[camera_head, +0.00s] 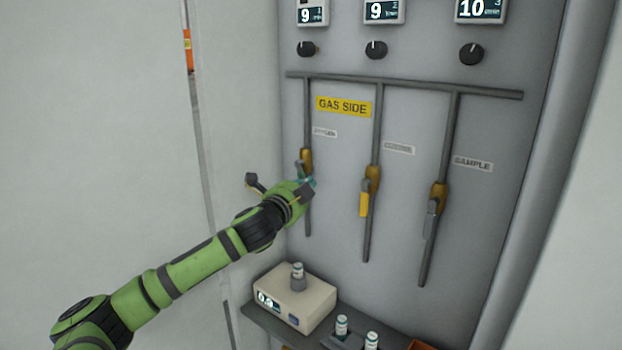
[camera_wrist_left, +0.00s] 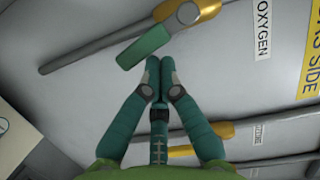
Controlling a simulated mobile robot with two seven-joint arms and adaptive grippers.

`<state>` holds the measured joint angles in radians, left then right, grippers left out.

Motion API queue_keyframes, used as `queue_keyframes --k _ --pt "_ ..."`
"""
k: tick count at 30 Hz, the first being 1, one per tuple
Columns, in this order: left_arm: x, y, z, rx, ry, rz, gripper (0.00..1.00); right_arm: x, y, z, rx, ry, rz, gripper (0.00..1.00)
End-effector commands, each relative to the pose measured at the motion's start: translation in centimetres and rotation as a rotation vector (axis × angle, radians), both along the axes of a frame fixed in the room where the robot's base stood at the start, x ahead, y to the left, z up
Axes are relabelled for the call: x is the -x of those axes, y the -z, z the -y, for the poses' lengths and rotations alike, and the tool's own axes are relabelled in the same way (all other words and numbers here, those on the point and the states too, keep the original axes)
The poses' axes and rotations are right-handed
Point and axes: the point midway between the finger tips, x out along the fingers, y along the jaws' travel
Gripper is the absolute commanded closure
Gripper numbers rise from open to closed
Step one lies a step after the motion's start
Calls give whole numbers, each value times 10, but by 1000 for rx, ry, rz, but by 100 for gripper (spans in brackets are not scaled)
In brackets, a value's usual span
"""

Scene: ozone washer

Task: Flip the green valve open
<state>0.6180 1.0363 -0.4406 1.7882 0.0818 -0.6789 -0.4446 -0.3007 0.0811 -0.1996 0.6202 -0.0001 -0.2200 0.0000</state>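The green valve handle (camera_wrist_left: 143,48) shows in the left wrist view, on a brass valve body (camera_wrist_left: 205,8) on the grey pipe beside the OXYGEN label. The handle points roughly along the pipe. My left gripper (camera_wrist_left: 160,64) has its teal fingertips together with nothing seen between them, just short of the handle; I cannot tell whether they touch it. In the head view the brass valve body (camera_head: 306,158) is on the leftmost pipe. My left gripper (camera_head: 309,184) is just below it and hides much of the handle. My right gripper is not in view.
A yellow-handled valve (camera_head: 364,203) and a grey-handled valve (camera_head: 431,216) are on the pipes to the right. Black knobs (camera_head: 376,50) and displays are above. A beige box (camera_head: 291,299) stands on a shelf below. A dark handle (camera_head: 255,183) sticks out left of my gripper.

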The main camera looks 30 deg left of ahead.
Motion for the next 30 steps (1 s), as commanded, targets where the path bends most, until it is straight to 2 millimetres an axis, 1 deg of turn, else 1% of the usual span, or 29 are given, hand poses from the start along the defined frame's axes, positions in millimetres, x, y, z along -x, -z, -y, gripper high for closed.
queue_keyframes --k 12,30 --pt "0 4 -5 -98 -4 7 100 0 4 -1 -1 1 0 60" --pt "0 5 -7 -145 -4 11 100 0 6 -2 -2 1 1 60"
